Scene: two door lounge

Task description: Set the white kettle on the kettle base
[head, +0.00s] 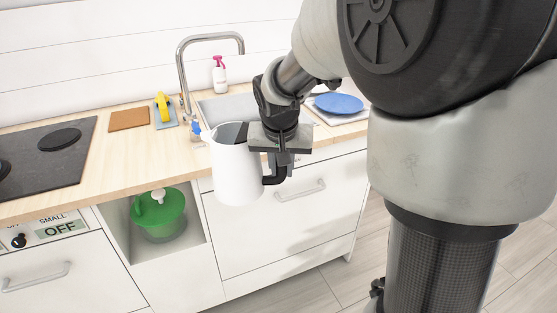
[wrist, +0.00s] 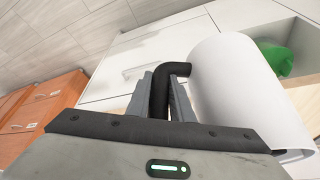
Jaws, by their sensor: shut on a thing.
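The white kettle (head: 237,172) hangs upright in front of the counter's front edge, clear of the floor. My gripper (head: 281,163) is shut on its black handle, on the kettle's right side. In the wrist view, the handle (wrist: 168,82) sits between the fingers of my gripper (wrist: 163,92), and the white body of the kettle (wrist: 232,85) is to the right. I cannot make out a kettle base in either view; my arm and the kettle hide part of the counter.
The wooden counter (head: 105,165) holds a dark hob (head: 50,150), a brown board (head: 129,119), a yellow item (head: 163,104) and a sink with a tall tap (head: 182,70). A blue plate (head: 338,103) lies right. A green container (head: 158,215) fills an open cubby. Orange boxes (wrist: 42,110) stand left in the wrist view.

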